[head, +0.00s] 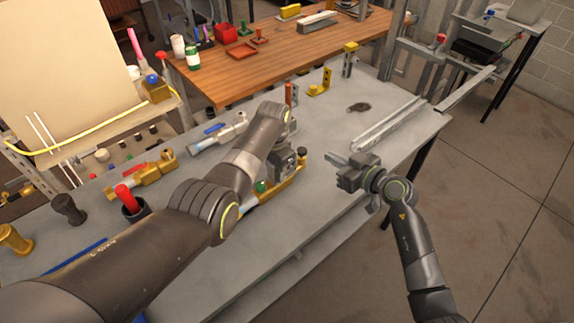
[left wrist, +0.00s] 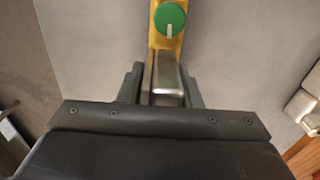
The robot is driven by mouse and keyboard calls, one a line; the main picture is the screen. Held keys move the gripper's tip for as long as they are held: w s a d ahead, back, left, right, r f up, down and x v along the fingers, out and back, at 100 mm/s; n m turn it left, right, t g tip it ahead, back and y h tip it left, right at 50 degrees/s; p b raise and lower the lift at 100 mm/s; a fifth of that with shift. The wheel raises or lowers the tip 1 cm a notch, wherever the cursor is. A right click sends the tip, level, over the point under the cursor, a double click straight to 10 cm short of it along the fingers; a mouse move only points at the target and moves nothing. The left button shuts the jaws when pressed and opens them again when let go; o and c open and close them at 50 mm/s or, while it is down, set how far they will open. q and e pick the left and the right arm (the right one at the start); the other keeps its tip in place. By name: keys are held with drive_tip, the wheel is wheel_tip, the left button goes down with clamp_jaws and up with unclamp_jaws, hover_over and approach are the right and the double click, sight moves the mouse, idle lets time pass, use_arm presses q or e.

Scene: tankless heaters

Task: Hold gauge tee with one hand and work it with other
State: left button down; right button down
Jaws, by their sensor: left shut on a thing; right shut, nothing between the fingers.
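The gauge tee appears to be the brass fitting (head: 291,186) with a green knob (head: 261,186) on the grey bench, partly hidden by my left arm. My left gripper (head: 279,187) points down over it. In the left wrist view, my left gripper (left wrist: 162,88) is shut on its metal bar-like part (left wrist: 166,75). The brass part and green knob (left wrist: 170,19) lie just beyond the fingers. My right gripper (head: 338,166) is shut and empty, to the right of the fitting and apart from it.
Similar fittings (head: 215,135) and (head: 143,178) lie left on the grey bench (head: 330,215). A red-handled tool in a dark cup (head: 132,205) and a dark knob piece (head: 67,209) stand front left. A metal channel (head: 390,125) lies right. A wooden table (head: 240,75) stands behind.

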use_arm(q)
drive_tip(key=c, duration=0.9)
unclamp_jaws()
drive_tip(key=shift+c, duration=0.2)
drive_tip(key=shift+r, duration=0.1)
wheel_tip(320, 180, up, 12)
drive_tip(key=shift+f, duration=0.1)
